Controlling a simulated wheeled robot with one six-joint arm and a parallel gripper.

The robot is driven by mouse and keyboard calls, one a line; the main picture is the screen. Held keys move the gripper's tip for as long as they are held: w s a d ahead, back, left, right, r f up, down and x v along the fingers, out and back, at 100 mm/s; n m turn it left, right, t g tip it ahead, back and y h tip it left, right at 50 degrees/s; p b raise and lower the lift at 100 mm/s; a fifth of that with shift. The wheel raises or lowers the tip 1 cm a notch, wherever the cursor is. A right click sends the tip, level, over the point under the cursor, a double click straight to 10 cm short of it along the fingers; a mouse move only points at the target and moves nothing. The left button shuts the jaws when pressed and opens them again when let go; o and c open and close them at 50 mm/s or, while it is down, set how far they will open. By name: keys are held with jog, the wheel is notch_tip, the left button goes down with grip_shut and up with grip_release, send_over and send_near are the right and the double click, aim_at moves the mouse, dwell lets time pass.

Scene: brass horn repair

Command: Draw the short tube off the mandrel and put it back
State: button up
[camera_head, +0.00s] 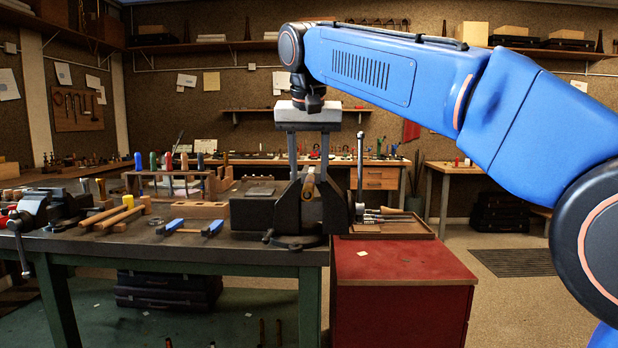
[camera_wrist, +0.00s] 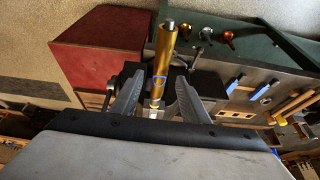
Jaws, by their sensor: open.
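The brass tube (camera_wrist: 163,58) sits around the mandrel, whose grey end (camera_wrist: 170,23) sticks out past it in the wrist view. A blue band (camera_wrist: 159,80) shows at the tube's nearer part. In the head view the tube (camera_head: 308,186) is seen almost end-on, in front of the dark vise (camera_head: 285,208) on the bench. My gripper (camera_head: 308,177) is open, pointing down, one finger on each side of the tube. In the wrist view my gripper (camera_wrist: 160,78) shows gaps between both fingers and the tube. I cannot tell the exact depth of the fingertips.
A red cabinet (camera_head: 400,279) stands right of the bench, with a tool tray (camera_head: 400,230) on it. Blue-handled tools (camera_head: 190,227), wooden-handled mallets (camera_head: 120,215) and a tool rack (camera_head: 180,183) lie to the left. A thin upright post (camera_head: 360,170) stands just right of the vise.

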jog(key=shift+x, duration=1.2)
grip_shut()
jog(key=s, duration=1.7)
jog(key=shift+s+a, duration=0.25)
dwell(1.2)
jog(key=shift+a, duration=0.1)
